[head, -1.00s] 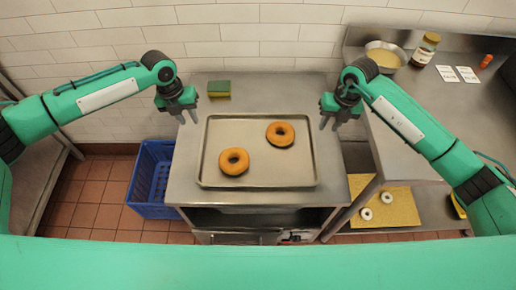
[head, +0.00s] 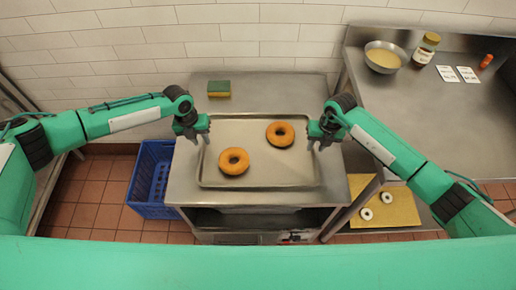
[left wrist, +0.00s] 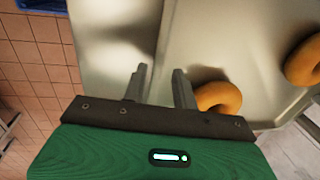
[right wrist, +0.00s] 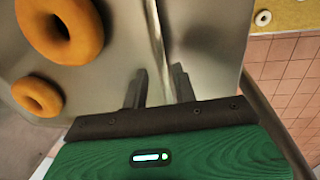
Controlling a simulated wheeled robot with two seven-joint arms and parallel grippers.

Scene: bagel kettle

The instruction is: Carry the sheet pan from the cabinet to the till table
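The grey sheet pan (head: 262,175) lies flat on the steel cabinet top (head: 330,190). Two brown bagels rest on it, the back right one (head: 280,134) and the front left one (head: 234,161). My left gripper (head: 201,140) is at the pan's left edge. In the left wrist view its fingers (left wrist: 160,78) are apart on either side of the rim. My right gripper (head: 317,145) is at the right edge. In the right wrist view its fingers (right wrist: 158,76) are also apart, with the rim line between them. Whether any finger touches the rim is unclear.
A green and yellow sponge (head: 219,89) lies behind the pan. A blue crate (head: 152,205) stands on the floor at left. The steel table (head: 430,110) at right bears a bowl (head: 385,57), a jar (head: 426,49), cards and an orange item. Its middle is clear.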

